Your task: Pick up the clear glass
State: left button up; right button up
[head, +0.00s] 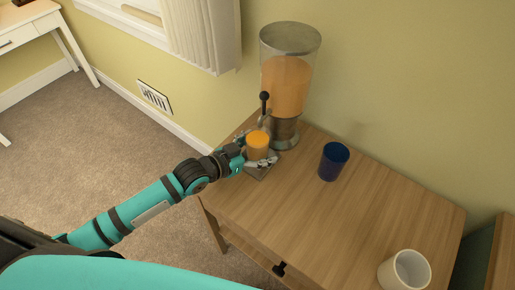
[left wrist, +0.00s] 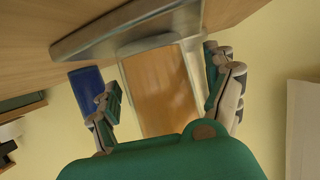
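The clear glass (head: 257,147), filled with orange liquid, stands upright on the grey tray of the drink dispenser at the table's back left. My left gripper (head: 253,157) is at the glass, with a finger showing in front of its lower part. In the left wrist view, which is upside down, the glass (left wrist: 160,90) lies between the two spread fingers of my left gripper (left wrist: 163,92). Narrow gaps seem to show on both sides, so the fingers look open around it. My right gripper is not in view.
The dispenser (head: 287,85) with orange liquid rises right behind the glass, its black-knobbed lever close above. A dark blue cup (head: 333,162) stands to the right. A white mug (head: 405,270) is at the front right. The wooden table (head: 290,215) is clear between them.

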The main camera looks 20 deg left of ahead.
pick_arm(q)
jog(key=c, duration=1.5)
jog(key=shift+r, duration=0.1)
jog(key=shift+c, duration=0.2)
jog(key=shift+w+r, duration=0.1)
jog(key=shift+r, duration=0.45)
jog(key=shift+s+a+r, duration=0.1)
jog(key=shift+s+r, duration=0.05)
jog(key=shift+s, duration=0.05)
jog(key=s+a, duration=0.3)
jog(key=s, duration=0.2)
jog(key=s+a, duration=0.3)
jog(key=s, duration=0.2)
jog(key=s+a, duration=0.3)
jog(key=s, duration=0.2)
